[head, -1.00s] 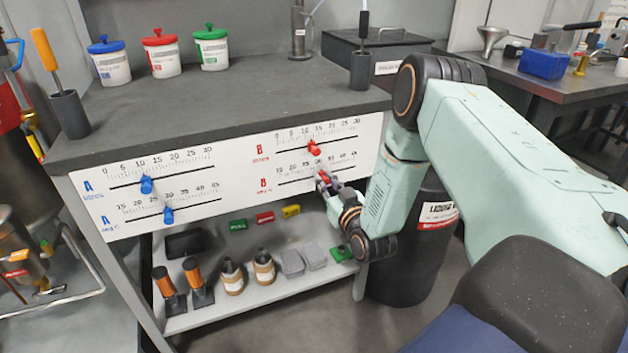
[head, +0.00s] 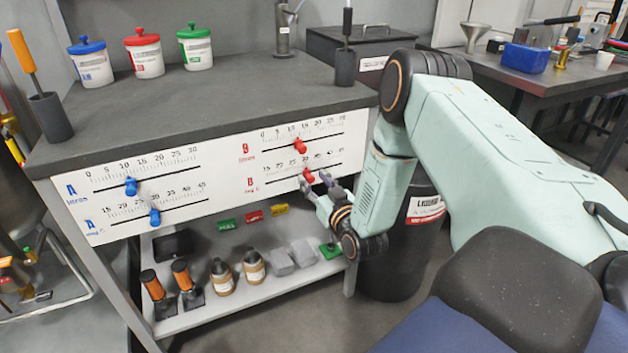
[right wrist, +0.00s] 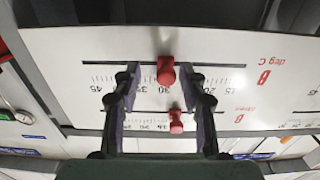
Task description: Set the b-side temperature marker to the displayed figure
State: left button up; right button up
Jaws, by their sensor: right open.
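The B deg C marker (head: 308,175) is a red knob on the lower right slot of the white panel (head: 225,178). In the right wrist view, where the scale is upside down, this marker (right wrist: 166,72) stands at about 30. My right gripper (head: 318,187) is open in front of it. In the wrist view the two fingers (right wrist: 159,72) stand on either side of the marker, with gaps visible. The red B litres marker (head: 300,146) sits on the slot above, near the middle of its scale. My left gripper is not in view.
Blue A markers (head: 131,186) sit on the panel's left slots. Tubs with coloured lids (head: 145,55) stand on the bench top (head: 220,100). The shelf below holds orange-handled tools (head: 182,276) and bottles (head: 253,267). A dark drum (head: 398,255) stands behind my right arm.

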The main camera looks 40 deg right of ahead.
jog(key=v, duration=1.1)
jog(key=shift+s+a, duration=0.1)
jog(key=shift+a, duration=0.05)
jog(key=x, duration=1.1)
jog(key=shift+w+a+f+p, duration=0.1)
jog(key=shift+w+a+p, duration=0.1)
jog(key=shift+p, duration=0.1)
jog(key=shift+w+d, duration=0.1)
jog(key=shift+w, duration=0.3)
jog(key=shift+c, duration=0.2)
grip_shut()
